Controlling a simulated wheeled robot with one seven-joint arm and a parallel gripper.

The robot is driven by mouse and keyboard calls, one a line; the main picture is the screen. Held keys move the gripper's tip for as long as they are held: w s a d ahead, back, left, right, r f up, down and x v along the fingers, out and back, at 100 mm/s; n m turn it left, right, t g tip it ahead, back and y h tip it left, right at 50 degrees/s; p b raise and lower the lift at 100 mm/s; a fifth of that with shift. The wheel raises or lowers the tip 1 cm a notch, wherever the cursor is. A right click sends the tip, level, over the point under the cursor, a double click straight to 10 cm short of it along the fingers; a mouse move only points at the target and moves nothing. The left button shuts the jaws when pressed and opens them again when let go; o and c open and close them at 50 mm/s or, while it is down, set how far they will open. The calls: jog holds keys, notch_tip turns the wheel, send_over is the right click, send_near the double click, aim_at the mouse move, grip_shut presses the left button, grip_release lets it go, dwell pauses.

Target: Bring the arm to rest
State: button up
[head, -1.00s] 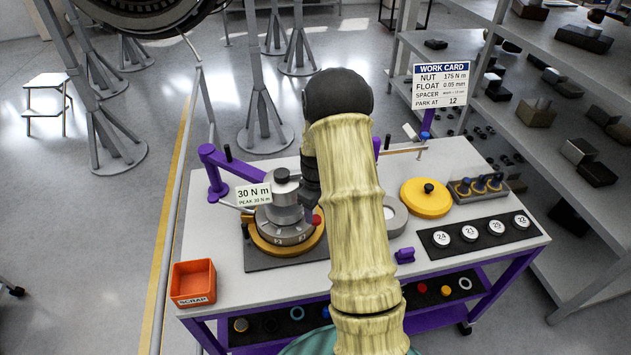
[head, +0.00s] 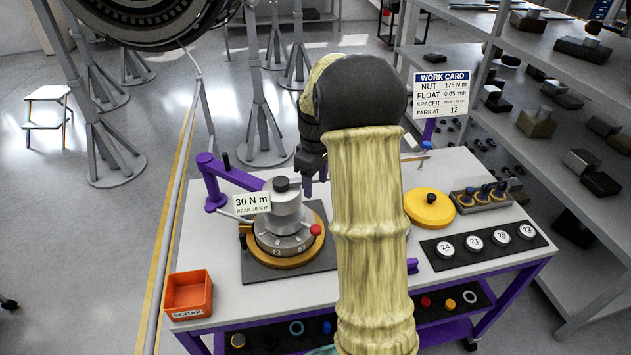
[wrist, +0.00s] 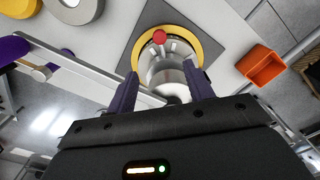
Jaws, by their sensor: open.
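My gripper (head: 308,186) hangs above the workbench, just right of the silver torque fixture (head: 285,228), and is mostly hidden behind my arm's cream sleeve in the head view. In the wrist view my gripper (wrist: 160,90) shows two purple fingers spread apart with nothing held between them. The silver fixture (wrist: 170,75) with its yellow base ring and red knob lies beyond the fingertips, apart from them. A tag (head: 252,203) on the fixture reads 30 N m.
An orange scrap bin (head: 188,293) stands at the bench's front left. A yellow disc (head: 429,209), a tray of plugs (head: 482,197) and numbered spacers (head: 474,239) fill the right side. A work card (head: 442,93) stands at the back. Shelving (head: 560,110) is at right; an engine (head: 140,20) hangs upper left.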

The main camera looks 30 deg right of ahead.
dwell(0.3)
jog(key=s+a+f+m+t, duration=0.2)
jog(key=s+a+m, duration=0.3)
jog(key=s+a, duration=1)
jog(key=s, duration=0.3)
jog(key=shift+a+m+t, duration=0.15)
jog(key=shift+m+t, duration=0.15)
jog(key=shift+m, duration=0.1)
jog(key=shift+s, duration=0.1)
